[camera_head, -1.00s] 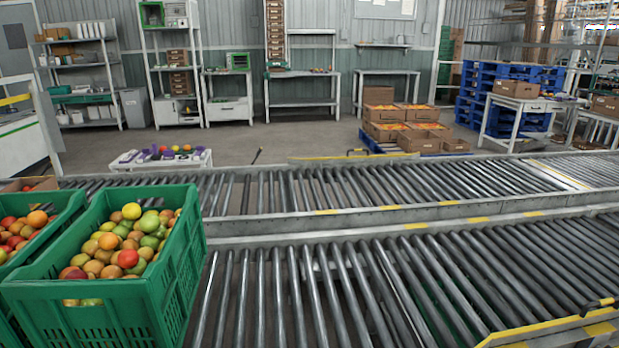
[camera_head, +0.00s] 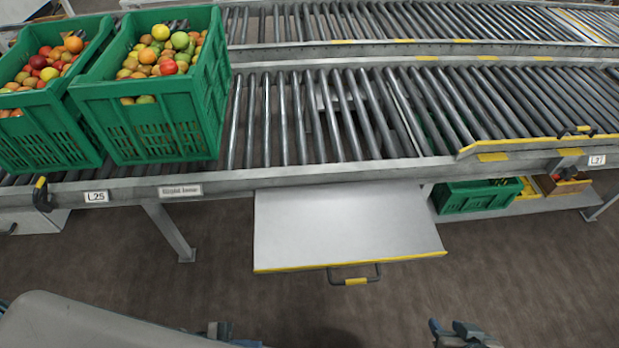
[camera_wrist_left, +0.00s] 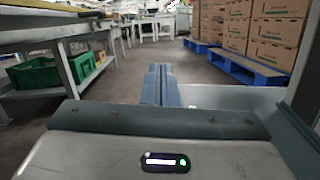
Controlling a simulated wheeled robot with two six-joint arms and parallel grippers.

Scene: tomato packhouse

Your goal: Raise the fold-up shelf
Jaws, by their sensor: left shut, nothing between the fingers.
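The fold-up shelf (camera_head: 340,222) is a plain grey panel at the front edge of the near conveyor, in the middle of the head view. It reaches out toward me below the rollers; I cannot tell its exact tilt. Its front edge is yellow, with a dark handle (camera_head: 355,281) with a yellow grip. My left gripper (camera_head: 219,330) is low in the head view, left of the handle and apart from it. The left wrist view shows its fingers (camera_wrist_left: 160,85) shut and empty. My right gripper (camera_head: 452,328) is at the bottom edge, right of the handle, partly cut off and touching nothing visible.
Two green crates of tomatoes (camera_head: 150,115) stand on the conveyor at the left. Another green crate (camera_head: 478,197) sits on a low shelf under the conveyor. A conveyor leg (camera_head: 168,230) stands left of the panel. The floor before it is clear. Stacked cartons (camera_wrist_left: 260,30) stand on blue pallets.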

